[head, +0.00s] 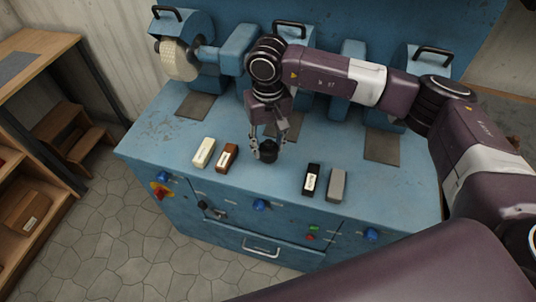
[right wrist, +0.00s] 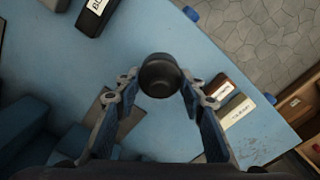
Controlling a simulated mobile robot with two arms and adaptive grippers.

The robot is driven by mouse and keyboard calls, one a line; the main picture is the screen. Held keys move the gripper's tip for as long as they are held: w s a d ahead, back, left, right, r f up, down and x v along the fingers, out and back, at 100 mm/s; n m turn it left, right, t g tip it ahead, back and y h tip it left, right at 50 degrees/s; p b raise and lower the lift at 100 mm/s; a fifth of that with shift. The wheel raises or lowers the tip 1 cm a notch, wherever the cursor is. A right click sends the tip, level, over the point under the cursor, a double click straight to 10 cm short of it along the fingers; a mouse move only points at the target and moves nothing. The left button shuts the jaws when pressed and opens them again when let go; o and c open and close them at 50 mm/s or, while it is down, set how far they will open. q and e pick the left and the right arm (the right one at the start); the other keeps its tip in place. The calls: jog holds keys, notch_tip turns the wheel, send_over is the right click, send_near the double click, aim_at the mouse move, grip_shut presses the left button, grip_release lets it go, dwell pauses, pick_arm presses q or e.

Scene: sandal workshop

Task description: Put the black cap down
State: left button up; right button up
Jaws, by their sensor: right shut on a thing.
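The black cap (head: 268,154) is small and round and is between the fingertips of my right gripper (head: 267,146), over the front middle of the blue bench (head: 290,226). In the right wrist view the black cap (right wrist: 160,78) is gripped between the two fingers of my right gripper (right wrist: 160,88). The cap is low over the bench top; I cannot tell whether it touches the surface. My left gripper is out of view.
A cream block (head: 204,152) and a brown block (head: 227,158) lie left of the cap. A black block (head: 312,180) and a grey block (head: 337,185) lie to its right. Blue machines with a sanding wheel (head: 179,60) stand behind. Bench surface around the cap is bare.

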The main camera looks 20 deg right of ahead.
aim_at(268, 167)
notch_tip(268, 167, down, 6)
jog(key=shift+r+p, duration=0.1)
jog(key=shift+p, duration=0.55)
jog(key=shift+f, duration=0.3)
jog(key=shift+f+b, duration=0.15)
jog(key=shift+b, duration=0.15)
jog(key=o, duration=1)
